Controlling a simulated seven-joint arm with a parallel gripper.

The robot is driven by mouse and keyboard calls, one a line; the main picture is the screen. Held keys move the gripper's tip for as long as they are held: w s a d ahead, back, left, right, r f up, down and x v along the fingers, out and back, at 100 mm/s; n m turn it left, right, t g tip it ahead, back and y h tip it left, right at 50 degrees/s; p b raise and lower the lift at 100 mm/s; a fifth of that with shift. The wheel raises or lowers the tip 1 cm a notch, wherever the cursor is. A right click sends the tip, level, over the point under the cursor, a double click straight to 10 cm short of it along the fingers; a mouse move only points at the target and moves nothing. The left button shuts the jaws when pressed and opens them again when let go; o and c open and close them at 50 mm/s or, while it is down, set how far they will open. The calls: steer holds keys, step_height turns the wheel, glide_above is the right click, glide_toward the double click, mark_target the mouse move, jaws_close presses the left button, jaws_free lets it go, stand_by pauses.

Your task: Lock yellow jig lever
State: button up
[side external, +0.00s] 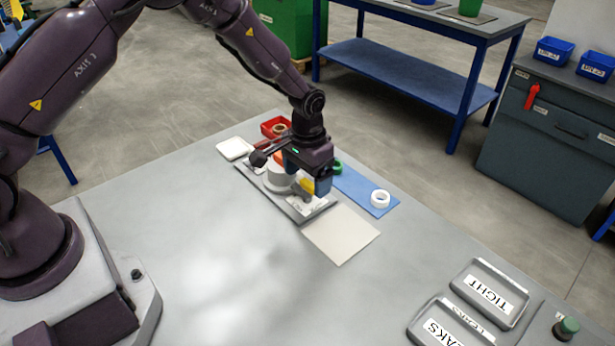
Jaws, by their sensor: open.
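The yellow jig lever (306,186) shows as a small yellow piece low beside my gripper's fingers. It sits on the jig, a grey plate (318,208) with a white round body (277,179) on it. An orange part (279,156) shows just above the round body. My gripper (308,182) is open, pointing down over the jig, with a finger close to the yellow lever. I cannot tell whether it touches the lever. The gripper body hides part of the jig and the lever's far end.
A red bin (275,126) and white square dish (234,148) lie behind the jig. A blue mat (358,187) carries a white ring (380,198). A beige sheet (341,234) lies in front. Trays marked TIGHT (489,293) and LEAKS (450,324) stand at lower right. The table's middle is clear.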

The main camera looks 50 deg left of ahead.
mark_target(307, 182)
step_height(307, 182, up, 12)
stand_by(0.4)
steer(key=s+a+r+t, duration=0.1)
steer(key=s+r+t, duration=0.1)
steer(key=s+r, duration=0.3)
steer(key=s+r+t, duration=0.1)
steer(key=s+r, duration=0.5)
steer(key=s, duration=0.6)
steer(key=s+a+r+t, duration=0.1)
steer(key=s+r+t, duration=0.1)
steer(key=s+r, duration=0.4)
steer(key=s, duration=0.3)
steer(key=shift+a+t, duration=0.3)
steer(key=shift+c, duration=0.4)
